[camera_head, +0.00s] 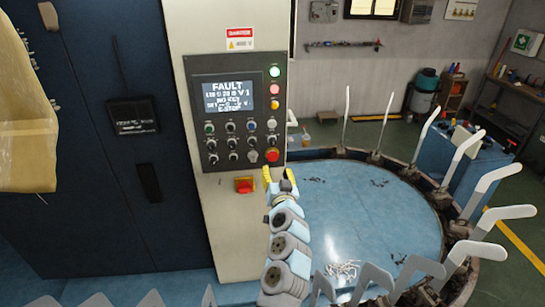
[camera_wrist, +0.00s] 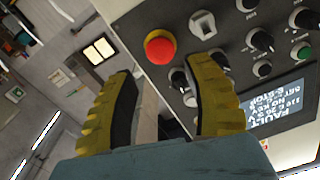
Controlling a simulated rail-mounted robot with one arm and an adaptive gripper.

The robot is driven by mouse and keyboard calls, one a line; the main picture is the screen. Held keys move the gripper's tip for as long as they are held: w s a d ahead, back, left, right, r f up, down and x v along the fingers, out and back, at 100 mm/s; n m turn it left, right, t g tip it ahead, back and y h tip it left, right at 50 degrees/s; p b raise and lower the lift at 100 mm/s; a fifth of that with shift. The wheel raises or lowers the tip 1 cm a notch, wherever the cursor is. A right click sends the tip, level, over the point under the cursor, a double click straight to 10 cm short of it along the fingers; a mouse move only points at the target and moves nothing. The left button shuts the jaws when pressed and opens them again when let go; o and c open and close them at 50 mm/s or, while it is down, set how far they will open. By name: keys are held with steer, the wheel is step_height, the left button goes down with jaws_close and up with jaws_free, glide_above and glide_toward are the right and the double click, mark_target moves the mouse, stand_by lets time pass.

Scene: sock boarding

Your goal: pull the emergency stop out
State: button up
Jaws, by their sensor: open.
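The emergency stop (camera_head: 272,155) is a red mushroom button at the lower right corner of the dark control panel (camera_head: 199,86). In the wrist view the red button (camera_wrist: 160,46) sits on a yellow collar, ahead of the fingers and apart from them. My gripper (camera_head: 268,174) is just below the button in the head view, its yellow fingers pointing up. In the wrist view my gripper (camera_wrist: 168,85) is open and empty, with the button beyond the gap between the fingertips. The panel's screen (camera_head: 227,97) reads FAULT; in the wrist view it appears upside down.
Several knobs and lamps crowd the panel beside the button. A round blue table (camera_head: 375,205) ringed by upright pale sock forms stands to the right. A translucent yellowish sheet (camera_head: 25,110) hangs at the far left.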

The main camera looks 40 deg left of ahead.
mark_target(273, 159)
steer(key=shift+x, duration=1)
steer(key=shift+w+a+f, duration=0.15)
steer(key=shift+w+a, duration=0.2)
steer(key=shift+a, duration=0.1)
steer(key=shift+w+a, duration=0.4)
steer(key=shift+a, duration=0.05)
steer(key=shift+b+x, duration=0.3)
steer(key=shift+x, duration=0.55)
steer(key=shift+b+x, duration=0.6)
steer(key=shift+x, duration=0.6)
